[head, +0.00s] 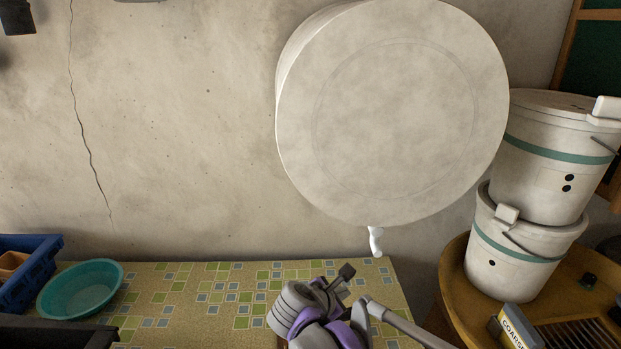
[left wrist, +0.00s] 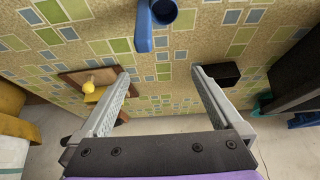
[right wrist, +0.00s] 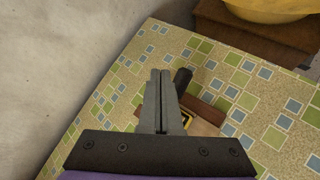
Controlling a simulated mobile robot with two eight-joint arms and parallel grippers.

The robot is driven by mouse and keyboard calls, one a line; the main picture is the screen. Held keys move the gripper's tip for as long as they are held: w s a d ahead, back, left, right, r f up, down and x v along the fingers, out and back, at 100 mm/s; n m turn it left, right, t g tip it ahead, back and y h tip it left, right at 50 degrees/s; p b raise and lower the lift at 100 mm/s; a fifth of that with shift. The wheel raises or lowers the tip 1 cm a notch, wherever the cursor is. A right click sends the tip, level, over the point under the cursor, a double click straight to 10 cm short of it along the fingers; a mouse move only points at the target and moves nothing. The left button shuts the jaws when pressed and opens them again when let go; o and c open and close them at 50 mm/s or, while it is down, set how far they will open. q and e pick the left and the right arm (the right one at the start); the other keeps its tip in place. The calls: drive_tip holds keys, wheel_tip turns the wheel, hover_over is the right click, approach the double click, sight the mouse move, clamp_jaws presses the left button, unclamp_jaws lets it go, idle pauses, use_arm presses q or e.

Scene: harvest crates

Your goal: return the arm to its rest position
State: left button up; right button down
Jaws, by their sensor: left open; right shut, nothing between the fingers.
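My right gripper (right wrist: 160,78) is shut with nothing between its fingers, over the tiled table in the right wrist view. A dark rod (right wrist: 183,80) and a brown wooden piece (right wrist: 205,108) show just beyond its fingers; I cannot tell whether they touch. In the head view my purple and grey right arm (head: 345,335) is low at the bottom middle, above the table's front part. My left gripper (left wrist: 160,75) is open and empty above the tiled surface in the left wrist view, and is not visible in the head view.
A large pale round drum (head: 400,110) fills the upper middle. Stacked buckets (head: 515,262) and a COARSE box (head: 518,325) stand on a round wooden table (head: 452,270) at right. A teal bowl (head: 80,290) and blue crate (head: 38,262) sit left. A blue cup (left wrist: 163,14) lies ahead of my left gripper.

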drive_tip(key=s+d+f+m+g+y, duration=0.1)
drive_tip(key=s+d+f+m+y, duration=0.1)
drive_tip(key=s+m, duration=0.5)
drive_tip(key=s+d+f+m+g+y, duration=0.1)
drive_tip(key=s+d+f+m+y, duration=0.1)
drive_tip(key=s+f+m, duration=0.3)
drive_tip(key=s+d+f+m+g+y, duration=0.1)
drive_tip(key=s+d+f+m+y, duration=0.1)
drive_tip(key=s+m, duration=0.8)
wheel_tip(320, 180, down, 2)
drive_tip(key=s+d, duration=0.1)
drive_tip(key=s, duration=0.1)
drive_tip(key=shift+s+d+f+m, duration=0.15)
drive_tip(key=shift+s+d+m, duration=0.15)
drive_tip(key=shift+d, duration=0.05)
